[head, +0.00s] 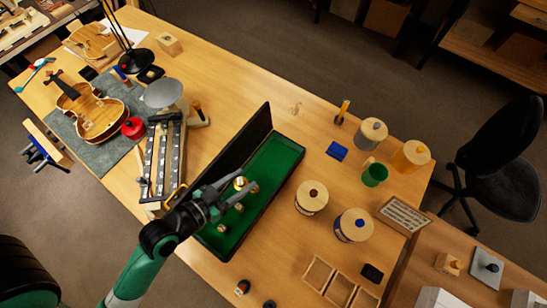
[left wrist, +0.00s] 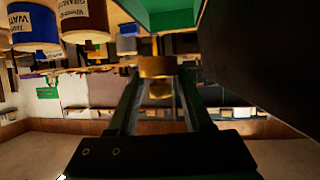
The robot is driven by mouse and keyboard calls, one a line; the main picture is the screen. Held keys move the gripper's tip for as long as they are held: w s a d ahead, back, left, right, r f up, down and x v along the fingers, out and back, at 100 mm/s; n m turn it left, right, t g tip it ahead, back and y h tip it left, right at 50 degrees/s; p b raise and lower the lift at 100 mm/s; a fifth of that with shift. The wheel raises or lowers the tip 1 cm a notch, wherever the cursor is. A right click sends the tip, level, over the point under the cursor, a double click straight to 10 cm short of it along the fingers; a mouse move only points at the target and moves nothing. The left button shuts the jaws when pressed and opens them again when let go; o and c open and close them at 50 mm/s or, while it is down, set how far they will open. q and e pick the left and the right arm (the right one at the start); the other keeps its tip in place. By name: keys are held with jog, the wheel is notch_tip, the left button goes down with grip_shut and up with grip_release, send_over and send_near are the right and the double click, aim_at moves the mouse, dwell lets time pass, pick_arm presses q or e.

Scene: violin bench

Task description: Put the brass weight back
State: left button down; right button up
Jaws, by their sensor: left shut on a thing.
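My left gripper (head: 228,188) reaches in from the lower left over the open case and is shut on a brass weight (head: 240,183). In the left wrist view the brass weight (left wrist: 156,67) sits between the tips of the left gripper (left wrist: 155,80). The case (head: 278,168) is long and dark, with a green lining and its lid standing open on the left. Other brass weights (head: 238,208) show in the case near the gripper. How far the held weight is above the lining is hard to tell. My right gripper is not in view.
A balance (head: 165,150) with a grey pan stands left of the lid. A violin (head: 98,115) lies on a grey mat further left. Lidded jars (head: 311,198), a green cup (head: 374,175) and a wooden divided tray (head: 340,288) are to the right.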

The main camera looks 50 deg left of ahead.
pick_arm(q)
jog(key=f+b+x, duration=0.1)
jog(key=x, duration=0.4)
jog(key=s+a+f+b+x, duration=0.1)
jog(key=b+x, duration=0.1)
jog(key=x, duration=0.3)
jog(key=f+b+x, duration=0.1)
jog(key=b+x, duration=0.1)
jog(key=x, duration=0.3)
jog(key=shift+a+f, duration=0.15)
jog(key=shift+a, duration=0.2)
jog(key=shift+w, duration=0.2)
jog(key=f, duration=0.1)
jog(key=f+b, duration=0.2)
jog(key=shift+w+a+f, duration=0.1)
jog(key=shift+w+f, duration=0.15)
jog(key=shift+f, duration=0.25)
jog(key=shift+s, duration=0.1)
